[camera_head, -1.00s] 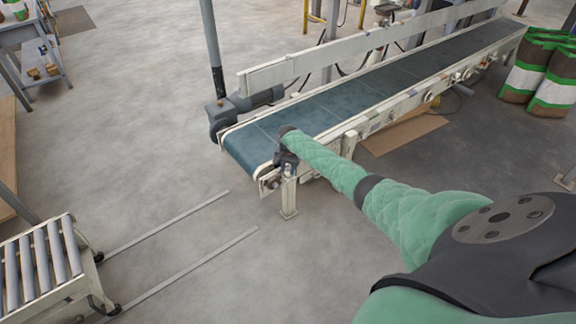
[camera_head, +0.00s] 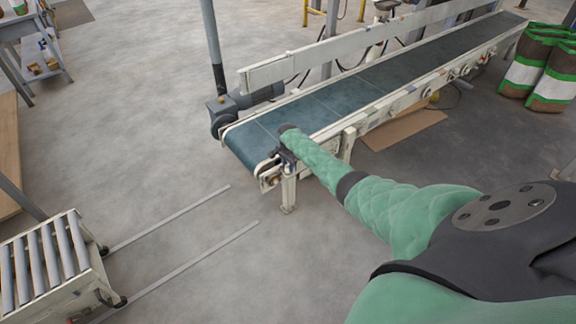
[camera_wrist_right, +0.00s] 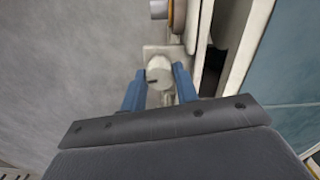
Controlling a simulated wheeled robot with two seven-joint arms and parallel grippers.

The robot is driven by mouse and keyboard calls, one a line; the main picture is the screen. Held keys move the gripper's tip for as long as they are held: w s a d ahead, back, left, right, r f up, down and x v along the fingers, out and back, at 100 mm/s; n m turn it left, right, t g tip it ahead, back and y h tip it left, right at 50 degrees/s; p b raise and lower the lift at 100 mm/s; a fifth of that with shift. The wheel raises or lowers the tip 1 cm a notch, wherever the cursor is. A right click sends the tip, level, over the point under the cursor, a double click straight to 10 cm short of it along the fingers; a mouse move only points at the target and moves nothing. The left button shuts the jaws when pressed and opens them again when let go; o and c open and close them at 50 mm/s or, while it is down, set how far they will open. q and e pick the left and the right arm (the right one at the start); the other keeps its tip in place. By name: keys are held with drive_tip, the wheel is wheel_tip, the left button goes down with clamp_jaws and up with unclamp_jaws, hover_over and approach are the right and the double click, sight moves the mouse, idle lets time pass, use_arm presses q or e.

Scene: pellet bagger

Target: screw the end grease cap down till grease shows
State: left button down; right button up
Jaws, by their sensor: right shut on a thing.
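My right gripper (camera_wrist_right: 159,80) is shut on the cap, with one blue finger on each side. In the head view my right gripper (camera_head: 283,157) is at the near corner of the conveyor (camera_head: 262,128), and the cap is too small to make out there. I cannot make out any grease. My left gripper is not in view.
A motor (camera_head: 232,105) and a dark post stand at the conveyor's far end corner. A roller cart (camera_head: 92,283) and two floor rails (camera_head: 190,255) lie at left. Filled bags (camera_head: 540,65) stand at right.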

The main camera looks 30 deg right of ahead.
sight(288, 166)
drive_tip(key=shift+w+r, duration=0.1)
drive_tip(key=o, duration=1)
drive_tip(key=shift+r, duration=3.85)
